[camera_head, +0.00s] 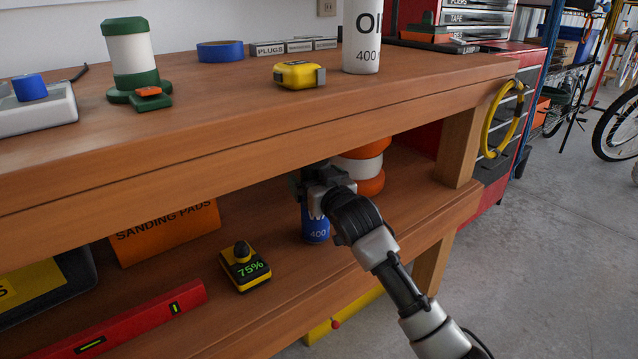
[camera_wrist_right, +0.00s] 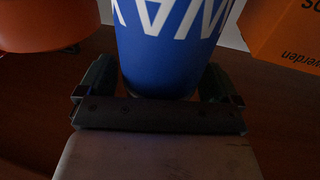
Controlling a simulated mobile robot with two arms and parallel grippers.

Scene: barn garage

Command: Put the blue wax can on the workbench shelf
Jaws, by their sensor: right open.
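The blue wax can (camera_head: 316,226) stands upright on the workbench's lower shelf (camera_head: 300,262), under the top. My right gripper (camera_head: 310,178) is at the can and partly hides it in the head view. In the right wrist view the can (camera_wrist_right: 170,50) sits between the two open fingers of the right gripper (camera_wrist_right: 158,90), one on each side, with no clear squeeze on it. The can's upper part is hidden behind my gripper and wrist in the head view. My left gripper is in neither view.
An orange and white container (camera_head: 366,168) stands close behind the can. A black and yellow battery (camera_head: 245,267), an orange sanding pads box (camera_head: 165,232) and a red level (camera_head: 130,325) lie to the left. The bench top's front edge (camera_head: 250,140) overhangs the shelf.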

